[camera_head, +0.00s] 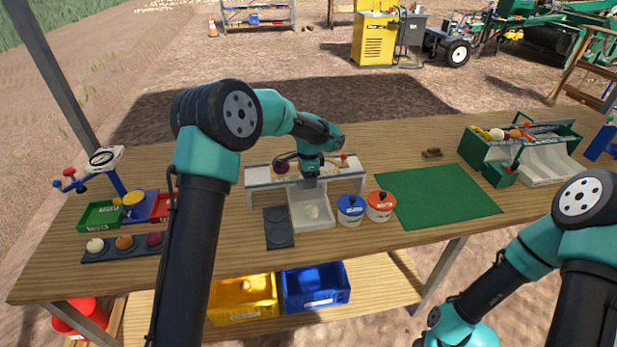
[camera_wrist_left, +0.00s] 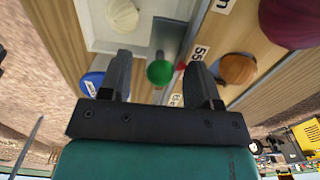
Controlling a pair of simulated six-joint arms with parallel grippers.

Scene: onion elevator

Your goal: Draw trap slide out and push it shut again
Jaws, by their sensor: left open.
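The trap slide shows in the left wrist view as a grey metal plate (camera_wrist_left: 166,38) with a round green knob (camera_wrist_left: 160,72) at its end. My left gripper (camera_wrist_left: 160,75) is open, with one finger on each side of the knob and a gap to both. In the head view my left gripper (camera_head: 310,178) points down at the front of the white raised sorting board (camera_head: 262,174), and it hides the slide and the knob there. My right arm comes in at the lower right, but its fingers are out of view.
A white tray (camera_head: 296,218) with a pale onion (camera_head: 312,211) stands below the board. A blue pot (camera_head: 351,209) and an orange pot (camera_head: 381,206) stand just right of it. A dark plate (camera_head: 279,228) lies left. The green mat (camera_head: 435,197) is clear.

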